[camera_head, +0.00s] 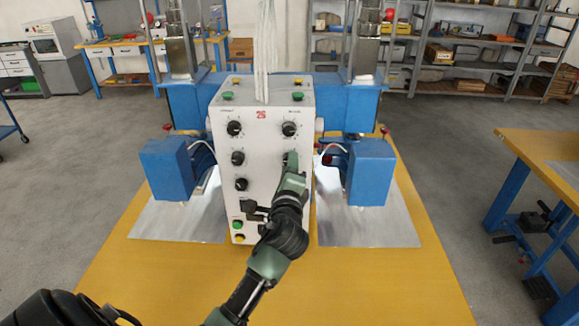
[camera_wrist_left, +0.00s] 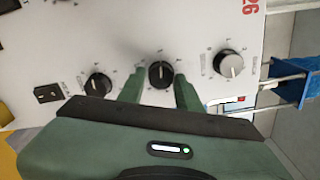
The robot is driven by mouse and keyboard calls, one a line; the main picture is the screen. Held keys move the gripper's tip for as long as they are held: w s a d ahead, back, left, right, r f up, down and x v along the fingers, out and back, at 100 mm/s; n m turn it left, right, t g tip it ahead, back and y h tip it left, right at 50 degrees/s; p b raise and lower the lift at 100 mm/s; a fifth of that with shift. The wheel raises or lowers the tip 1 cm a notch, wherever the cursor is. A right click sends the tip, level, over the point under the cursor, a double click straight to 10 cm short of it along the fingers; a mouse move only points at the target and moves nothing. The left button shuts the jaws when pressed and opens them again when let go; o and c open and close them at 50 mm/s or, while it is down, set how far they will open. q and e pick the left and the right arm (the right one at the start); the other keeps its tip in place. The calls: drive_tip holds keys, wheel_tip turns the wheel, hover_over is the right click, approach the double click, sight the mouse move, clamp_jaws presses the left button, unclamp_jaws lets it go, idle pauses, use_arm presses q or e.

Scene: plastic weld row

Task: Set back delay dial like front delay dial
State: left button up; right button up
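A white control panel (camera_head: 263,190) marked 26 carries two columns of black dials. The left column shows a top dial (camera_head: 234,128), a middle dial (camera_head: 238,158) and a lower dial (camera_head: 241,184). The right column shows a top dial (camera_head: 289,129); my left gripper (camera_head: 291,162) covers the ones below it. In the left wrist view the gripper is open, its two green fingers on either side of a black dial (camera_wrist_left: 160,75), with narrow gaps visible. Neighbouring dials are on the right (camera_wrist_left: 228,63) and left (camera_wrist_left: 98,84). The dial labels are too small to read.
Blue machine blocks stand left (camera_head: 167,170) and right (camera_head: 371,172) over metal plates (camera_head: 372,227). White cables (camera_head: 265,50) hang above the panel. The yellow tabletop (camera_head: 390,290) in front is clear.

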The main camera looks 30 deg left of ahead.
use_arm(q)
drive_tip(key=shift+o, duration=0.8)
drive_tip(key=b+v, duration=0.2)
drive_tip(key=v, duration=0.6)
drive_tip(key=shift+a, duration=0.1)
